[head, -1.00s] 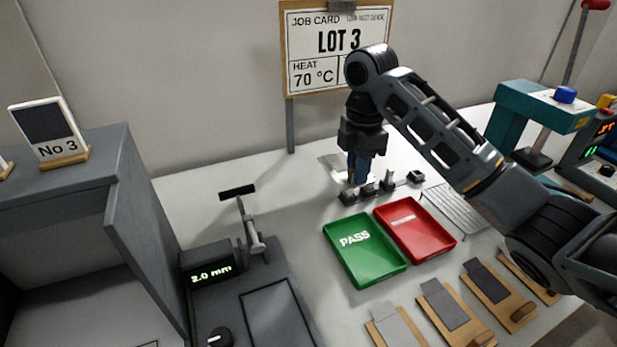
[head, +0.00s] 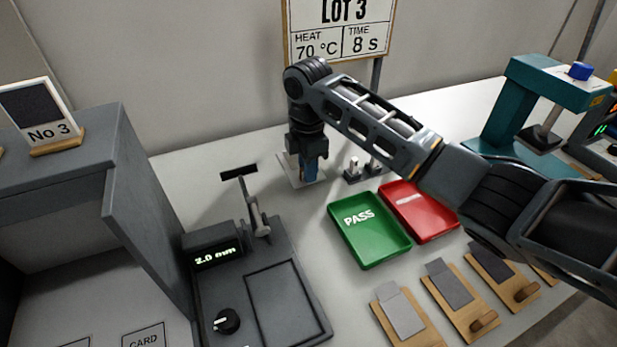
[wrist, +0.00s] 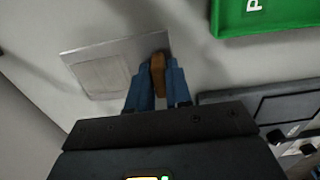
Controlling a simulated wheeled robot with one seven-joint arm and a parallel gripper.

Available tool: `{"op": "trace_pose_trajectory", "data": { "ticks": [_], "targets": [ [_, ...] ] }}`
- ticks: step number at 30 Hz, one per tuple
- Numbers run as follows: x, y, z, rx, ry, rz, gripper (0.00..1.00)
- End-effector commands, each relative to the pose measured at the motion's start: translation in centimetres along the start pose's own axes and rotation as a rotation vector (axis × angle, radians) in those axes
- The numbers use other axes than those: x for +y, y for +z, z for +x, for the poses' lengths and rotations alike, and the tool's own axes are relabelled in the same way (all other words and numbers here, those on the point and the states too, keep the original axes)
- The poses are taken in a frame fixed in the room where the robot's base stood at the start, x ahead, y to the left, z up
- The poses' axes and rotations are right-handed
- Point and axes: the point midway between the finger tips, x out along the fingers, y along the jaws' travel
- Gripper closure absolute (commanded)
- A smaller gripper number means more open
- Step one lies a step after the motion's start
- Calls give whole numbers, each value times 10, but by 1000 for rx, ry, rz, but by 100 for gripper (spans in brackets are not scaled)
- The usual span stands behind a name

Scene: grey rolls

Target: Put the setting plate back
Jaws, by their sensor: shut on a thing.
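The setting plate is a thin silver-grey plate (head: 290,177) with a squarish panel. It shows better in the wrist view (wrist: 104,76), where a brown grip stands at its one end. My gripper (head: 308,175), with blue fingers, is shut on that brown grip (wrist: 157,72) at the back of the bench, left of the small peg stand. The plate looks about level, low over the bench top. I cannot tell whether it touches the bench. The fingers hide part of the grip, and the gripper hides part of the plate in the head view.
A dark peg stand (head: 362,172) is just right of the plate. The green PASS tray (head: 370,250) and red tray (head: 428,222) are in front. A grey gauge (head: 215,278) reading 2.0 mm stands front left. Wooden boards (head: 458,300) lie front right; a teal press (head: 508,105) stands behind.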

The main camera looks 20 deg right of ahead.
Motion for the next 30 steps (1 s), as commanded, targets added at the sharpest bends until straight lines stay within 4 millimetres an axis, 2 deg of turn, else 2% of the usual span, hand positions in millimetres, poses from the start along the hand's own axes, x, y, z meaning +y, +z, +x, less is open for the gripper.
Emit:
{"op": "trace_pose_trajectory", "data": {
  "ticks": [7,19,20,27,30],
  "targets": [
    [-1,1,32,-1,-3,0,100],
    [-1,1,38,0,-1,0,100],
    [-1,1,38,-1,-2,0,79],
    [-1,1,37,-1,-2,0,56],
    [-1,1,37,-1,-2,0,55]
  ]
}}
